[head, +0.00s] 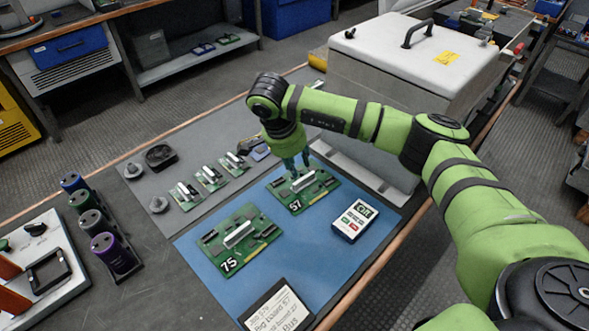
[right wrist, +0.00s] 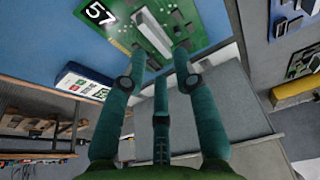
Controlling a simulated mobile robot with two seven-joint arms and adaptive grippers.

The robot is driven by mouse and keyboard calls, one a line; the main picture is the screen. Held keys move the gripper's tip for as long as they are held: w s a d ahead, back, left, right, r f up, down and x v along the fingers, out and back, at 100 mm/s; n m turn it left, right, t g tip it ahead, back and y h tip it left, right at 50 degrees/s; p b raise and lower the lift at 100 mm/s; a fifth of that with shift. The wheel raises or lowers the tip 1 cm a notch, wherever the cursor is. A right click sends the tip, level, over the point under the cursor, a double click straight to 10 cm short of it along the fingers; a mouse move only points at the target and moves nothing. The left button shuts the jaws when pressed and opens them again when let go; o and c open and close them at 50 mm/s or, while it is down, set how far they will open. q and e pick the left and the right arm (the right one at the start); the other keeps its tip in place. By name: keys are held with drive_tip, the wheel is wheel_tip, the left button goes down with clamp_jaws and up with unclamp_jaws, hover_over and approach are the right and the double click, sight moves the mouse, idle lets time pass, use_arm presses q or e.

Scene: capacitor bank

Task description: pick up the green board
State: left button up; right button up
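Two larger green boards lie on the blue mat (head: 300,262). One is marked 57 (head: 323,188) and the other is marked 75 (head: 262,250). Each has a pale raised bar across its middle. My right gripper (head: 294,166) points down over board 57. In the right wrist view its fingers (right wrist: 159,48) are spread, with the white bar of board 57 (right wrist: 152,33) just past and between the tips. I cannot tell whether the tips touch the bar. The board lies flat on the mat. My left gripper is not in view.
A handheld meter (head: 355,218) and a note card (head: 277,308) lie on the mat. Several small boards (head: 210,178) lie on the grey strip behind. Coloured cylinders (head: 103,243) stand at left. A large pale box (head: 400,60) stands behind my right arm.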

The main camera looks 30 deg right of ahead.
sight(304, 179)
drive_tip(key=f, duration=0.1)
drive_tip(key=s+d+f+p, duration=0.1)
drive_tip(key=shift+f, duration=0.3)
drive_tip(key=x, duration=0.3)
drive_tip(key=shift+w+d+f, duration=0.1)
drive_tip(key=shift+f, duration=0.1)
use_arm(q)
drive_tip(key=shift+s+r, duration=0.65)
use_arm(e)
drive_tip(key=shift+w, duration=0.1)
clamp_jaws()
